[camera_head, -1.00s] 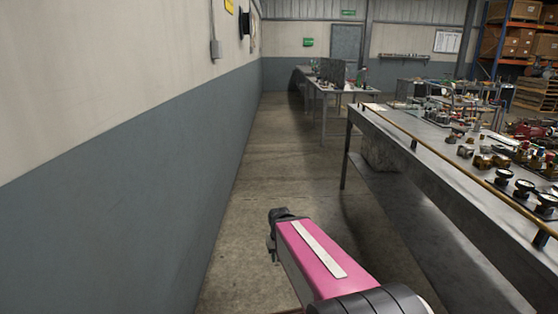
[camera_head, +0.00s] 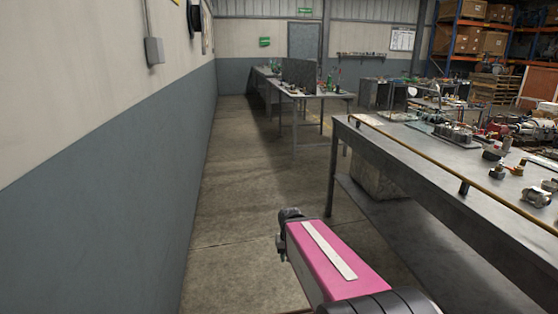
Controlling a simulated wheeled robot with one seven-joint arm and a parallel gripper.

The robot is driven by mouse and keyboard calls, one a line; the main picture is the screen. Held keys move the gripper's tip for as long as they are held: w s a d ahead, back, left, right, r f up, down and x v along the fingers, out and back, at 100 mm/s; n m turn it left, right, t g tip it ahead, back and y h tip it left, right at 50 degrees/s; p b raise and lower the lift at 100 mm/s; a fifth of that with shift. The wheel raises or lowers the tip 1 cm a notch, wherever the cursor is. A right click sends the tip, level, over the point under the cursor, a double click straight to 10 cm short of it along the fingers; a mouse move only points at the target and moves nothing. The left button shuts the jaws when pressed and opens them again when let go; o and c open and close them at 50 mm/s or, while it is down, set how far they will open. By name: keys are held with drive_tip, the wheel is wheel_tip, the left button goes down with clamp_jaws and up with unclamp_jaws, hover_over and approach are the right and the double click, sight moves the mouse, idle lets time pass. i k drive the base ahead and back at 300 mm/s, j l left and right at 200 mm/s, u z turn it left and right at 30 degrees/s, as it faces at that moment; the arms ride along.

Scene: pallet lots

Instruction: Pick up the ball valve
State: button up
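No ball valve can be made out for certain. Several small metal fittings lie on the long grey workbench (camera_head: 415,150) at the right; one brass and steel fitting (camera_head: 537,196) is near its front edge. They are too small to tell which, if any, is a ball valve. My pink arm reaches out low in front, left of the bench. Its dark end (camera_head: 290,218) is over the floor, away from the fittings. The fingers cannot be made out.
A brass rail (camera_head: 410,150) runs along the near bench's edge. A grey wall (camera_head: 90,190) stands close on the left. The concrete aisle (camera_head: 235,180) between is clear. Further tables (camera_head: 320,95) stand ahead; shelving with boxes (camera_head: 480,42) is at the back right.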

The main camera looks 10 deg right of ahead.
sight(448, 131)
drive_tip(key=i, duration=1.15)
drive_tip(key=i+u, duration=0.35)
drive_tip(key=i+l+u, duration=0.1)
drive_tip(key=u, duration=0.25)
drive_tip(key=i+u, duration=0.1)
drive_tip(key=u, duration=0.6)
drive_tip(key=i+l+u, duration=0.1)
drive_tip(key=u, duration=0.65)
drive_tip(key=l+u, duration=0.25)
drive_tip(key=u, duration=0.45)
drive_tip(key=l+u, duration=0.15)
drive_tip(key=u, duration=0.55)
drive_tip(key=l+u, duration=0.2)
drive_tip(key=u, duration=0.55)
drive_tip(key=k+l+u, duration=0.1)
drive_tip(key=u, duration=0.6)
drive_tip(key=k+l+u, duration=0.1)
drive_tip(key=u, duration=0.6)
drive_tip(key=k+u, duration=0.1)
drive_tip(key=u, duration=0.6)
